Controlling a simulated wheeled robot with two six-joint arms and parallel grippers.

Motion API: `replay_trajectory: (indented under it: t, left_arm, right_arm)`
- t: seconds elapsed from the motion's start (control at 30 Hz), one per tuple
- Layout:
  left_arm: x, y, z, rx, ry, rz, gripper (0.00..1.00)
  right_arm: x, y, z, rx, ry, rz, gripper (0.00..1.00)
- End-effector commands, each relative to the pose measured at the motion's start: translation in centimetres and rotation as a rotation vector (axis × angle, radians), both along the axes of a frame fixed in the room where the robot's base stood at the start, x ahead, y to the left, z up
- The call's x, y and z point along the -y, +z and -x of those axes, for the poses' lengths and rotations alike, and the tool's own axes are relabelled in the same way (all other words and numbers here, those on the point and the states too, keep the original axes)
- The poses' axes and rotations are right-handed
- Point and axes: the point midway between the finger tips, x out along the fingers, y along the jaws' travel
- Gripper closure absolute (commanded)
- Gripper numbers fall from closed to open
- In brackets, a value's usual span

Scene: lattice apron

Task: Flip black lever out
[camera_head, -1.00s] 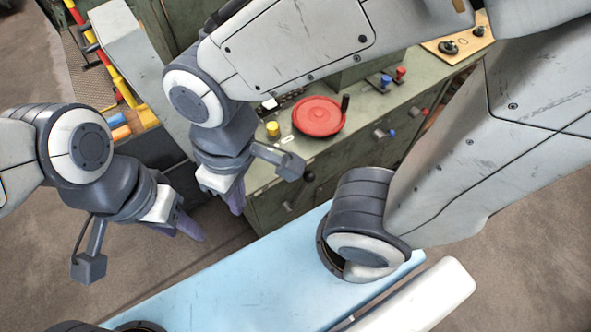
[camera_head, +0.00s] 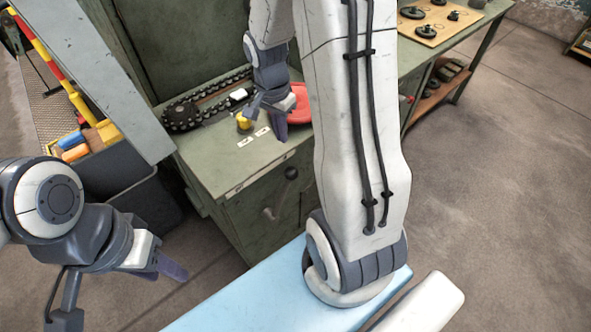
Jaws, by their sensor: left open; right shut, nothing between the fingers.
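A black-knobbed lever (camera_head: 291,173) shows on the front face of the green cabinet (camera_head: 240,222); how far it stands out is hard to tell. A grey lever (camera_head: 269,213) sits below and left of it on the same face. My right gripper (camera_head: 281,130) is shut and empty, pointing down above the cabinet top near its front edge. It is above the black knob in the picture, apart from it, and in front of the red disc (camera_head: 300,110). My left gripper (camera_head: 172,266) is open and empty, low at the left, away from the cabinet.
A yellow knob (camera_head: 243,121) and a black chain (camera_head: 215,92) are on the cabinet top, left of my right gripper. My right arm hides much of the cabinet's right side. A grey bin (camera_head: 140,195) stands left of the cabinet. The floor at right is clear.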

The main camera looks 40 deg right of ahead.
Motion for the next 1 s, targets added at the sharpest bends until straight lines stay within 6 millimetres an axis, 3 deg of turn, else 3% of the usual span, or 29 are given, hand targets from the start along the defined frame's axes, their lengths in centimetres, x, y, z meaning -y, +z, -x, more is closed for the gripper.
replay_trajectory:
  t: [0.03,0.1,0.23,0.7,0.87,1.0]
  left_arm:
    - [0.0,-2.2,0.0,0.001,0.000,0.001,0.53]
    - [0.0,-3.0,0.0,0.001,0.000,0.001,0.53]
    - [0.0,-3.7,0.0,0.001,0.000,0.001,0.53]
    - [0.0,-3.6,0.0,0.001,0.000,0.001,0.53]
    - [0.0,-3.8,0.0,0.001,0.000,0.001,0.53]
    - [0.0,-4.1,0.0,0.001,0.000,0.001,0.53]
  right_arm:
    - [2.8,-3.2,0.2,-0.005,-0.127,0.007,1.00]
    - [5.4,-5.0,0.4,-0.002,-0.259,0.016,1.00]
    - [8.1,-6.7,0.9,0.000,-0.395,0.026,1.00]
    - [8.7,-7.2,1.1,0.000,-0.429,0.029,1.00]
    - [8.8,-9.2,1.2,-0.003,-0.427,0.027,1.00]
    - [9.0,-12.1,1.4,-0.004,-0.428,0.026,1.00]
